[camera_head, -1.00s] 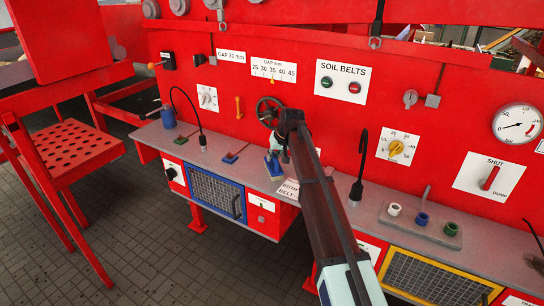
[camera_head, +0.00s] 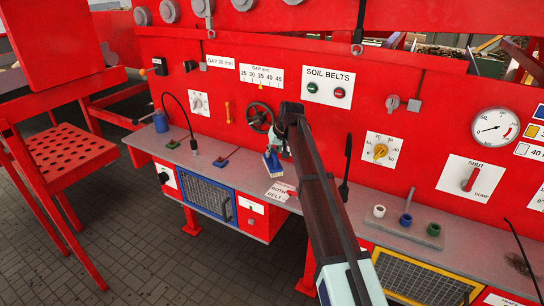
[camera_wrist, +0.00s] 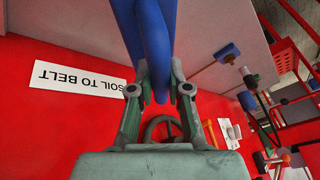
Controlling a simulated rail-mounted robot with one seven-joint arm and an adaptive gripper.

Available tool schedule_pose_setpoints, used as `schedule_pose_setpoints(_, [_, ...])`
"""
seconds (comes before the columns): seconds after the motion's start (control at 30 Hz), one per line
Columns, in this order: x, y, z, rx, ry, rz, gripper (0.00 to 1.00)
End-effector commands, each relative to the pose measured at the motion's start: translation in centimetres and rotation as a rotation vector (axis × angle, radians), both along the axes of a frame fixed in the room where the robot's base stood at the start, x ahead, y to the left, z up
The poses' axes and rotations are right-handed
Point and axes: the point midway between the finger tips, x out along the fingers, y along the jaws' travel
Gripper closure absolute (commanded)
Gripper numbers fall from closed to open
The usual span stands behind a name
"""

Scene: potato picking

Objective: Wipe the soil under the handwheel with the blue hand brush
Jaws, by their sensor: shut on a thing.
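The blue hand brush (camera_head: 271,163) is in my gripper (camera_head: 285,152), over the grey bench below the handwheel. In the wrist view, my gripper (camera_wrist: 160,80) is shut on the brush's blue handle (camera_wrist: 152,40). The brush head is tilted in the head view; I cannot tell whether its bristles touch the bench. The dark handwheel (camera_head: 259,117) is on the red panel just left of my arm, and part of it shows behind the gripper in the wrist view (camera_wrist: 160,130). I cannot make out soil under the handwheel; the brush and arm cover part of that area.
The grey bench (camera_head: 330,207) runs along the red panel. A dark patch (camera_head: 520,265) lies at its right end.

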Motion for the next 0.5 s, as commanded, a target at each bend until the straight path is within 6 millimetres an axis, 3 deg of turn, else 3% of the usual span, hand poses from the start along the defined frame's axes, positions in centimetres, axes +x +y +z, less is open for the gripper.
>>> schedule_pose_setpoints(0.23, [0.1, -0.1, 2.4, 0.000, -0.001, -0.001, 1.00])
schedule_pose_setpoints(0.5, [0.1, -0.2, 2.9, 0.000, -0.001, -0.002, 1.00])
